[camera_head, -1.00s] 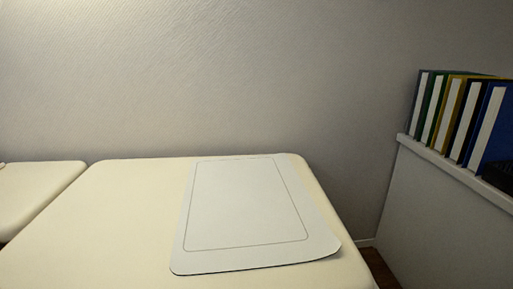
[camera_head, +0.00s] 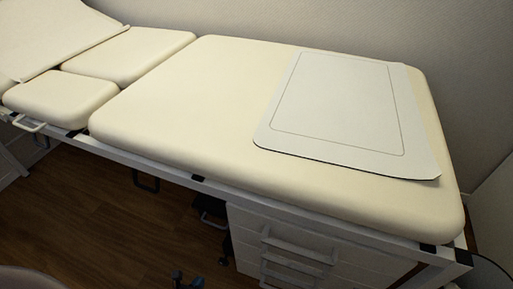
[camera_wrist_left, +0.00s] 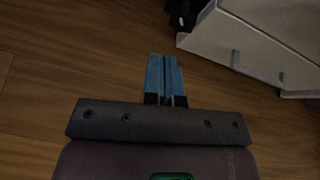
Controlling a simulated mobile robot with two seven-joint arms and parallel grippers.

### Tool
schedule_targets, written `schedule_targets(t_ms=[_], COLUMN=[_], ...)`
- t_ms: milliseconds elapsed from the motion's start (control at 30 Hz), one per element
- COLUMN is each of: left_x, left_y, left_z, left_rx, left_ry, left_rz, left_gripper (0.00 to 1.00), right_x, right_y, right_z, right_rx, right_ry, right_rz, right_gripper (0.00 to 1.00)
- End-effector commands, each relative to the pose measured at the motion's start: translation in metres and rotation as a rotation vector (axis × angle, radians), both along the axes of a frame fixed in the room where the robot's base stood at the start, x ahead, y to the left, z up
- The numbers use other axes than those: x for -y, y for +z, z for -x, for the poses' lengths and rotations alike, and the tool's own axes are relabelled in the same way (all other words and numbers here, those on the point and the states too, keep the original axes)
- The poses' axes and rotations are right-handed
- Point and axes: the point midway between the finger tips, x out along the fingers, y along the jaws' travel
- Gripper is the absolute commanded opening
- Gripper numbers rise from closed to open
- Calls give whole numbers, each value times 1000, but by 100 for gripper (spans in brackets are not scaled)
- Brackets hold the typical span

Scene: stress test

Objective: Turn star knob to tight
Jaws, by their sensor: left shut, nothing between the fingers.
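No star knob can be made out in either current view. A cream padded examination table (camera_head: 200,120) fills much of the head view, with a white metal frame (camera_head: 290,207) under its cushions. My left gripper (camera_wrist_left: 164,62) shows in the left wrist view, its two blue fingers shut together with nothing between them. It is over the wooden floor, near a white drawer unit at upper right. I cannot make it out clearly in the head view. My right gripper is in neither view.
A white mat (camera_head: 335,110) lies on the table's right part. The white drawer unit (camera_head: 310,255) with bar handles stands under the table; it also shows in the wrist view (camera_wrist_left: 245,40). Wooden floor (camera_head: 90,220) is open at the lower left.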

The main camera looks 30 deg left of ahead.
Motion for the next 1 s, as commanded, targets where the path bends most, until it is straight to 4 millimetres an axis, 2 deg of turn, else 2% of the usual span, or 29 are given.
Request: schedule_targets(t_ms=[33,233,467,800,1000], left_x=[1,4,2,-7,-11], left_y=[-7,-15,-15,-15,-15], left_z=[-5,-21,-35,-71,-86], left_rx=[-1,6,11,10,9], left_ry=[-31,-111,-124,-123,-123], left_rz=[-34,-114,-126,-125,-125], left_gripper=[0,0,0,0,0], right_x=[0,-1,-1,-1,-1], right_y=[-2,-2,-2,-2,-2], right_z=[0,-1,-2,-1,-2], right_rx=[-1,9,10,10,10], right_ry=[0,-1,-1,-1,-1], right_rz=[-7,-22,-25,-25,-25], right_gripper=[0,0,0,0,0])
